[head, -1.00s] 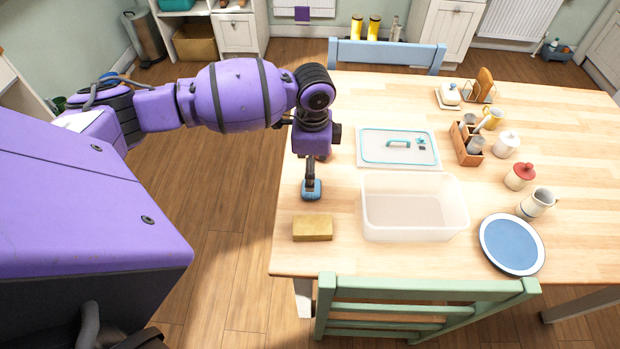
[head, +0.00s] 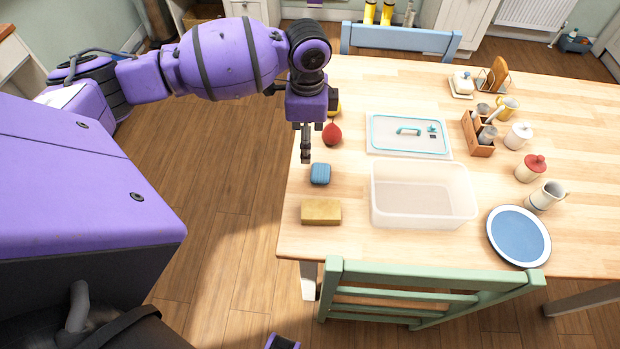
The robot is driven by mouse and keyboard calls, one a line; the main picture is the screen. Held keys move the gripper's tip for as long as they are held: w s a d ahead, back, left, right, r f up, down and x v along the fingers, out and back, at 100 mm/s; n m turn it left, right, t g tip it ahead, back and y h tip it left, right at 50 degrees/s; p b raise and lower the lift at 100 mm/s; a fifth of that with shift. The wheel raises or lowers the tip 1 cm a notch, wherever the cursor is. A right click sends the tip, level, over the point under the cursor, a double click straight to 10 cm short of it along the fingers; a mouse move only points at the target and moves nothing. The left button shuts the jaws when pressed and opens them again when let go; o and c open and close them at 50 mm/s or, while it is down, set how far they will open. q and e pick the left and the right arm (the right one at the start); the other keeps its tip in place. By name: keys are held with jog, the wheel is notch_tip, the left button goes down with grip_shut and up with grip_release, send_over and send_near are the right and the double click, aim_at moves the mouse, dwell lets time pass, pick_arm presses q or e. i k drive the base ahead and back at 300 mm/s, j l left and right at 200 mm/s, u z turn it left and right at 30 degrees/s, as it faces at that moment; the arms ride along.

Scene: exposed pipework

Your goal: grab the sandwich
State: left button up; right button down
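A tan-yellow block (head: 321,212), which looks like the sandwich, lies flat near the table's front left corner.
A clear open container (head: 422,222) stands right of the block, its lid (head: 408,133) behind it. A red fruit (head: 332,134) lies beside my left gripper. A blue plate (head: 518,236) is at right. A green chair (head: 430,272) stands at the front edge.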

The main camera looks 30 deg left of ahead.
aim_at(313, 211)
jog(key=u, duration=0.7)
jog(key=k, duration=0.2)
